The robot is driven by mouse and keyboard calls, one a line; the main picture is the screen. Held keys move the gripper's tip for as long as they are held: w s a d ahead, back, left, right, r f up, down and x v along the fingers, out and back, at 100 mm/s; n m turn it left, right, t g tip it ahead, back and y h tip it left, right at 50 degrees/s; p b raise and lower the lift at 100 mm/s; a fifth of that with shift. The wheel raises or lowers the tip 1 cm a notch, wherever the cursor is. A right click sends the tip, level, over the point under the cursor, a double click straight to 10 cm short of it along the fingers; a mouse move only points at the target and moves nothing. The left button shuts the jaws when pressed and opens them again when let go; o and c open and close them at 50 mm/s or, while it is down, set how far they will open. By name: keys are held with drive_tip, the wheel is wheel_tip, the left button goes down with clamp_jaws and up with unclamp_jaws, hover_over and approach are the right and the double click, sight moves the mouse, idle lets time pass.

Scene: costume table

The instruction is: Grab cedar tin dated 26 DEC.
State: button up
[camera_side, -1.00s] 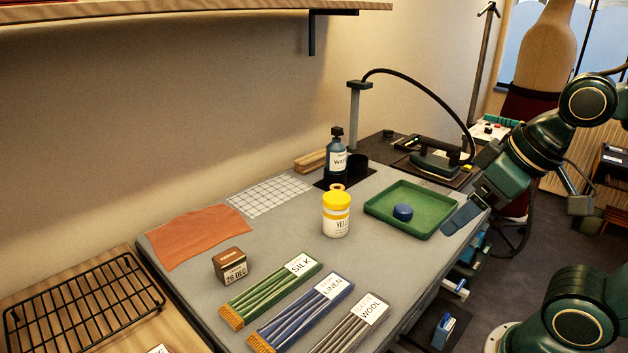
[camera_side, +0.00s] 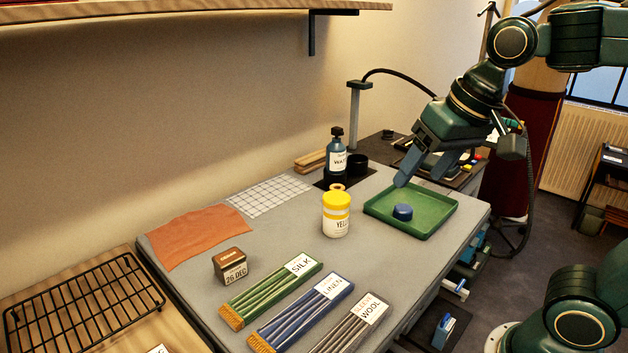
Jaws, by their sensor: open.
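The cedar tin (camera_side: 231,266) is a small brown box with a pale label reading 26 DEC. It sits upright on the grey table, left of the needle trays and in front of the orange cloth. My gripper (camera_side: 422,182) is open and empty. It is above the green tray at the table's right side, pointing down, far to the right of the tin. Nothing hides the tin.
A yellow-lidded jar (camera_side: 336,214) stands between my gripper and the tin. The green tray (camera_side: 441,222) holds a blue round piece (camera_side: 403,211). A dark bottle (camera_side: 337,158) stands behind. Labelled trays for silk (camera_side: 270,289), linen (camera_side: 303,311) and wool (camera_side: 350,325) lie in front. An orange cloth (camera_side: 199,235) lies at left.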

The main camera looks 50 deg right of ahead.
drive_tip(key=w+a+r+m+g, duration=0.1)
drive_tip(key=w+m, duration=0.1)
drive_tip(key=w, duration=0.3)
drive_tip(key=w+a+r+m, duration=0.1)
drive_tip(key=w+a+m, duration=0.1)
drive_tip(key=w, duration=0.3)
drive_tip(key=m+g, duration=0.4)
drive_tip(key=m, duration=0.7)
hover_over(228, 256)
wheel_tip(228, 256, down, 16)
drive_tip(key=shift+r, duration=0.2)
drive_tip(key=shift+f, duration=4.3)
drive_tip(key=shift+f, duration=0.1)
